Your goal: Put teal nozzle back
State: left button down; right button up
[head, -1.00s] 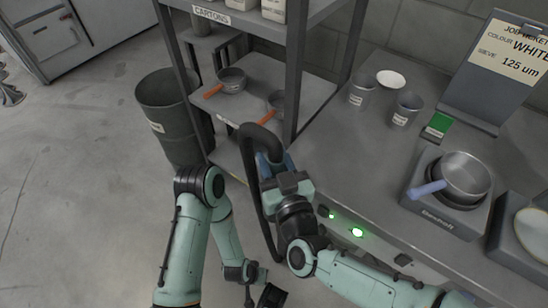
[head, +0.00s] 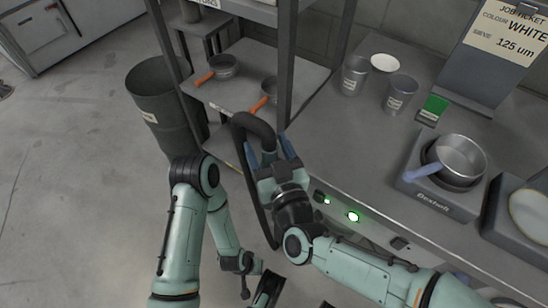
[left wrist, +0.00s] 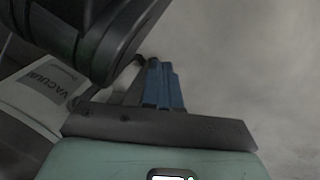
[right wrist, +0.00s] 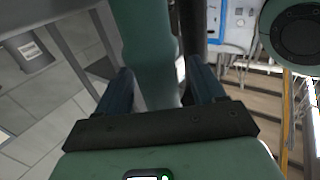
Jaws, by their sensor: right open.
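A thick black hose (head: 256,123) arches up beside the rack post, and its thinner length hangs down past my right wrist. My right gripper (head: 272,150) is open just below and in front of the arch. In the right wrist view, a teal tube (right wrist: 149,45) runs down between the spread fingers; I cannot tell whether it is the nozzle or part of my arm, or whether the fingers touch it. My left gripper (left wrist: 163,85) is low down, its blue fingers together with nothing visible between them. The nozzle's holder cannot be made out.
A rack shelf (head: 238,95) with orange-handled pans is behind the hose. A dark bin (head: 160,105) stands left of it. The bench (head: 335,130) at right carries cups, a scale (head: 440,195) with a pan, and a ticket stand. A VACUUM label (left wrist: 48,88) shows near my left gripper.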

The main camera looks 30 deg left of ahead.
pick_arm(q)
jog(key=s+f+g+b, duration=0.2)
jog(key=s+f, duration=0.1)
jog(key=s, duration=0.2)
jog(key=shift+a+f+b, duration=0.3)
pick_arm(e)
jog(key=v, duration=1.3)
